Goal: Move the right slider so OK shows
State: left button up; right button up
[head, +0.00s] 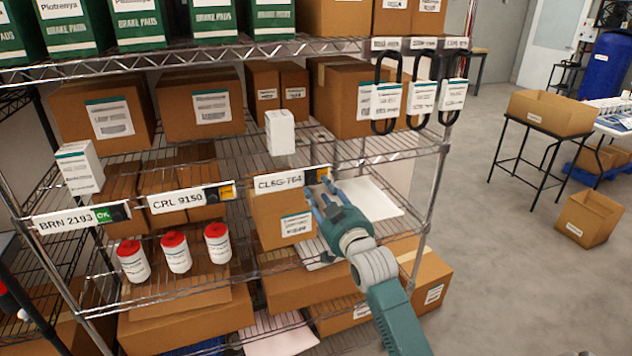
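Three label strips hang along the shelf's front edge. The left strip, BRN 2193 (68,220), has a slider (112,213) at its right end with green showing and what reads as OK. The middle strip, CRL 9150 (177,201), has a dark slider with yellow (227,191) showing. I cannot tell whether a fingertip touches the slider. My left gripper is not in view.
Three red-capped white bottles (176,253) stand on the shelf below the strips. A cardboard box (268,216) sits behind the right strip, close to my gripper. Black loops with tags (386,100) hang at upper right. Open grey floor (500,270) lies right.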

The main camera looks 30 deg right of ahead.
aim_at(314, 182)
jog(key=x, duration=0.2)
jog(key=shift+w+d+r+p, duration=0.1)
jog(key=shift+w+d+p, duration=0.1)
jog(key=shift+w+p, duration=0.1)
jog(key=shift+w, duration=0.65)
jog(key=shift+d, duration=0.1)
grip_shut()
